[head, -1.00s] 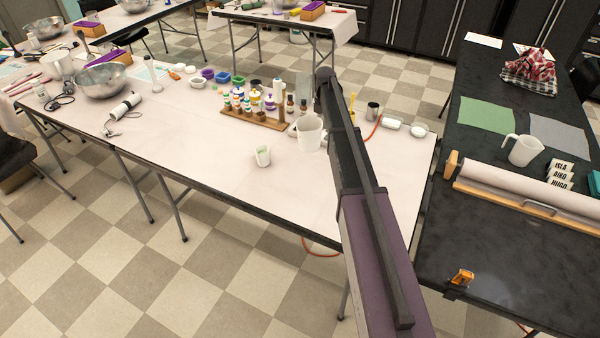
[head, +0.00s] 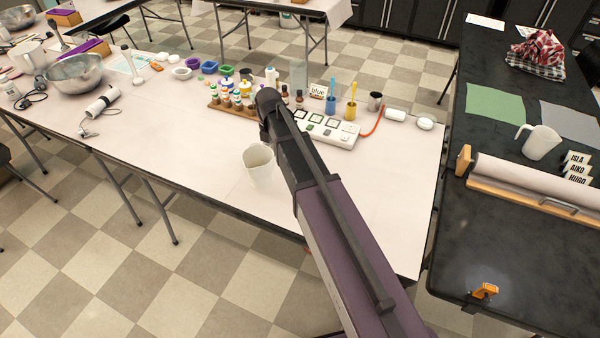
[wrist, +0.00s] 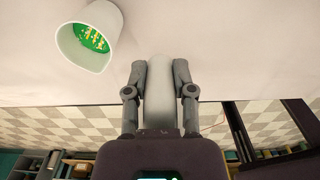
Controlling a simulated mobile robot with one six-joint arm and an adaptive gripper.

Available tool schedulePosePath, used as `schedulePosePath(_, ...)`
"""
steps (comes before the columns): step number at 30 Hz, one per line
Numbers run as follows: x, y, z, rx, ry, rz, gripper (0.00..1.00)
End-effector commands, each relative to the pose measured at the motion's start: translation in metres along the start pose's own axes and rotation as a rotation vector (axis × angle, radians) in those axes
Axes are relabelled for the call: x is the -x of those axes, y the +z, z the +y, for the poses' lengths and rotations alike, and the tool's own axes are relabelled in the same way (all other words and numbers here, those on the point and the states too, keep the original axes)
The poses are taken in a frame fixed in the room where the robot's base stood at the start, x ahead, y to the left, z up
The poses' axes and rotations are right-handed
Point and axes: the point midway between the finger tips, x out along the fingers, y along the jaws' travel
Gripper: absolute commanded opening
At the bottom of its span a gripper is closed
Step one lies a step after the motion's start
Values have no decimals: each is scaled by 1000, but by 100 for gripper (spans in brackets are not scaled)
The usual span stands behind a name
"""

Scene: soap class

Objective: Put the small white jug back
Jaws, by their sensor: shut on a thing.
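A small white jug (head: 258,163) is at my gripper, left of my forearm in the head view, in front of the bottle rack. It looks upright; its right side is hidden by the arm. In the wrist view my gripper (wrist: 160,75) is shut on a pale part of a thing (wrist: 160,95), which I take to be the jug. A white cup with green and yellow contents (wrist: 90,35) stands on the table beyond the fingers, apart from them; it does not show in the head view. My fingertips are hidden in the head view.
A wooden rack of bottles (head: 225,108) and a white panel with square buttons (head: 330,130) stand behind. A metal bowl (head: 75,72) is at left. A larger white jug (head: 541,142) stands on the black counter (head: 450,245). The white table's front right is clear.

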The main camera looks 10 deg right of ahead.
Motion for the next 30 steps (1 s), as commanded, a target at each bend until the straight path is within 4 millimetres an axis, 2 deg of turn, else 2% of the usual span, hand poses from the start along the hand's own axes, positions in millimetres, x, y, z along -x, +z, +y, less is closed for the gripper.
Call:
schedulePosePath(10, 0, -8, 7, 14, 0, 0, 0)
schedulePosePath(16, -1, -2, 3, 15, 0, 0, 0)
schedulePosePath(20, -3, 9, -7, 14, 0, 0, 0)
schedulePosePath(30, -8, 55, -44, 14, 0, 0, 0)
